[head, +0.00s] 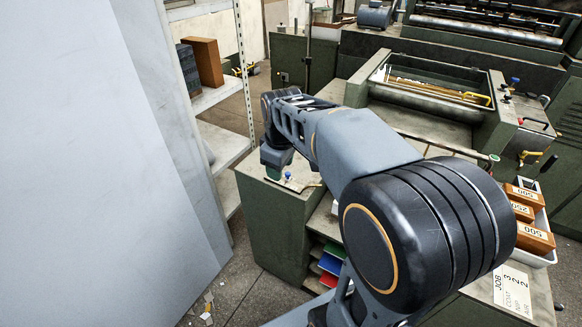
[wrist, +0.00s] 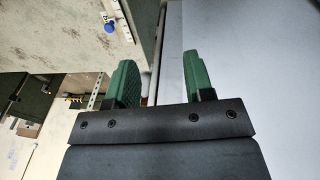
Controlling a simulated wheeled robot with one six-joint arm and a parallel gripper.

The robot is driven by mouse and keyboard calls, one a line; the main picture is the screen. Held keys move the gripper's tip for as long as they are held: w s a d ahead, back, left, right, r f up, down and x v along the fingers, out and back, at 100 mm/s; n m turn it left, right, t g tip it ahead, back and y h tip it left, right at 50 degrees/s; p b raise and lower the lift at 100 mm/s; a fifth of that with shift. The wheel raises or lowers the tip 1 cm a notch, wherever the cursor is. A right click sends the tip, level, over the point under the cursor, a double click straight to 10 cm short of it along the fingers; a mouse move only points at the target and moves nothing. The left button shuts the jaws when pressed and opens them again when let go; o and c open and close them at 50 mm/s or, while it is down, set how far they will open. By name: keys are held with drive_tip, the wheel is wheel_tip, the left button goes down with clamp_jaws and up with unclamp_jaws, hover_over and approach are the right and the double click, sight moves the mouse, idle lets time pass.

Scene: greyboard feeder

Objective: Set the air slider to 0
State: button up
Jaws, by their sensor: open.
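A small blue knob (wrist: 111,27) sits on a white marked strip (wrist: 127,20) at the upper left of the wrist view. The blue knob also shows in the head view (head: 288,175), on the green cabinet top just right of my gripper. It looks like the air slider, but I see no label, and its setting is too small to read. My gripper (wrist: 160,68) is open, with two green fingers apart and nothing between them. In the head view my gripper (head: 275,165) hangs at the cabinet's left end, and its fingertips are mostly hidden.
A large grey panel (head: 95,160) fills the left, close to my gripper. Shelves (head: 217,95) with a brown block (head: 203,62) stand behind. A job card (head: 513,290) and a white tray of orange blocks (head: 540,258) lie at the right. My arm hides part of the machine.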

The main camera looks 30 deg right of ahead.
drive_tip(key=w+d+n+g, duration=0.1)
drive_tip(key=w+d+n, duration=0.25)
drive_tip(key=w, duration=0.25)
drive_tip(key=n+g+p, duration=0.1)
drive_tip(key=n, duration=0.4)
hover_over(288, 173)
wheel_tip(288, 173, down, 3)
wheel_tip(288, 173, down, 13)
drive_tip(key=shift+r+p, duration=0.1)
drive_tip(key=shift+p, duration=0.3)
drive_tip(key=shift+c, duration=0.5)
clamp_jaws()
